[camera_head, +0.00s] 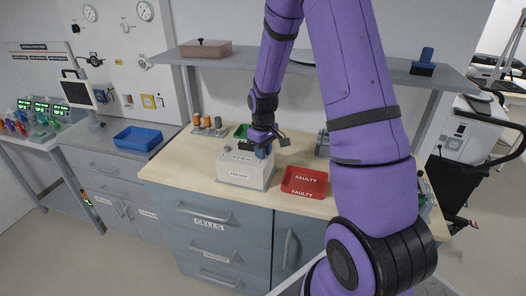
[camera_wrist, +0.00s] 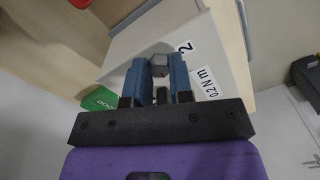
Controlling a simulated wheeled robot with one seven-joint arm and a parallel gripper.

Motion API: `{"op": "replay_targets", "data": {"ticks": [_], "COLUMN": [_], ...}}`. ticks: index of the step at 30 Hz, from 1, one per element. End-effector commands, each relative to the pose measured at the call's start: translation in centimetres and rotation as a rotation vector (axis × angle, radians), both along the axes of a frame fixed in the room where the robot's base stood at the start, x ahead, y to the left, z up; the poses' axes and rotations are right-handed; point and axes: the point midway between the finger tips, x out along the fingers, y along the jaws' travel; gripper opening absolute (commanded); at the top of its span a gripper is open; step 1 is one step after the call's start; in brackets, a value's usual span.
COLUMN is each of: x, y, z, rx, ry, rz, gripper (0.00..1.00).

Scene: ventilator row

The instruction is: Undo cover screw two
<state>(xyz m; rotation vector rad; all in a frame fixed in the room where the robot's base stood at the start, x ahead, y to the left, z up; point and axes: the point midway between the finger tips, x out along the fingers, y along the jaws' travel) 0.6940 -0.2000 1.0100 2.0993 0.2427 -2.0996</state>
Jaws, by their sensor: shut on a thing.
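The white box (camera_head: 240,174) stands on the wooden bench top, with black lettering on its front and top. In the wrist view the pale box (camera_wrist: 205,45) carries a "2" label and a "0.2 N m" label (camera_wrist: 208,84). Beside the "2" is a grey faceted screw head, cover screw two (camera_wrist: 159,60). My gripper (camera_wrist: 160,68) has its blue fingers shut on this screw, one on each side. In the head view my gripper (camera_head: 263,152) is at the box's top right; the screw is too small to tell there. Whether the screw is still seated cannot be seen.
A red FAULTY tray (camera_head: 303,194) is right of the box. A green tray (camera_head: 241,131) is behind it, lettered GOOD in the wrist view (camera_wrist: 101,99). Orange-topped cylinders (camera_head: 208,122) stand at the back left. A shelf (camera_head: 235,61) hangs above the bench.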

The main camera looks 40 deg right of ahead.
Motion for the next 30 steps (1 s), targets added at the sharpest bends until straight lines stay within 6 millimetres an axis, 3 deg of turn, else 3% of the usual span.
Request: {"op": "replay_targets", "data": {"ticks": [30], "x": [0.02], "y": [-0.07], "z": [0.02], "rx": [0.0], "ry": [-0.001], "rz": [0.907], "gripper": [0.0]}}
